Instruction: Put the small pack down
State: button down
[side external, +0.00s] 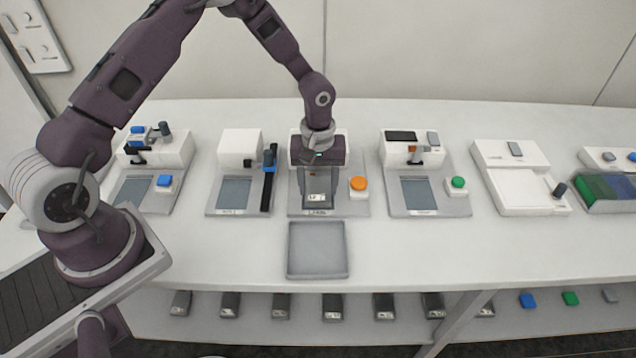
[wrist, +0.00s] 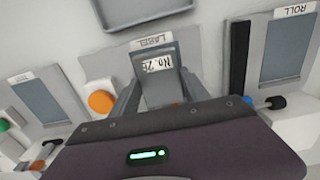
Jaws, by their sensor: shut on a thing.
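The small pack (side external: 317,197) is a grey block with a white printed label, reading "No. 2" in part in the wrist view (wrist: 160,68). My gripper (side external: 317,185) points down and is shut on the pack; in the wrist view its two fingers (wrist: 158,85) flank the pack. The pack is over the pad of the middle station, whose plate (wrist: 152,41) reads "LABEL". I cannot tell whether the pack touches the pad. My gripper hides much of that station's white housing (side external: 341,140).
An orange button (side external: 358,183) is close at the right of my gripper. An empty grey tray (side external: 318,250) lies in front. Several dark packs (side external: 333,306) lie on the lower shelf.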

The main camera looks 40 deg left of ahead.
jog(key=c, duration=0.5)
grip_release()
notch_tip(320, 180, up, 12)
jog(key=shift+r, duration=0.2)
notch_tip(320, 180, up, 6)
jog(key=m, duration=0.1)
send_over(318, 189)
jog(key=s, duration=0.2)
jog(key=s+r+m+t+y, duration=0.1)
jog(key=s+r+m+t, duration=0.2)
jog(key=s+r, duration=0.55)
jog(key=s+r+m+t, duration=0.1)
jog(key=s, duration=0.4)
jog(key=s+r+m, duration=0.1)
jog(key=s+m, duration=0.1)
jog(key=s, duration=0.4)
jog(key=s+r+m+t+h, duration=0.1)
jog(key=s+r+m, duration=0.1)
jog(key=s, duration=0.3)
jog(key=shift+s+d+r+t, duration=0.1)
jog(key=shift+s+d+t, duration=0.15)
jog(key=shift+d+t, duration=0.1)
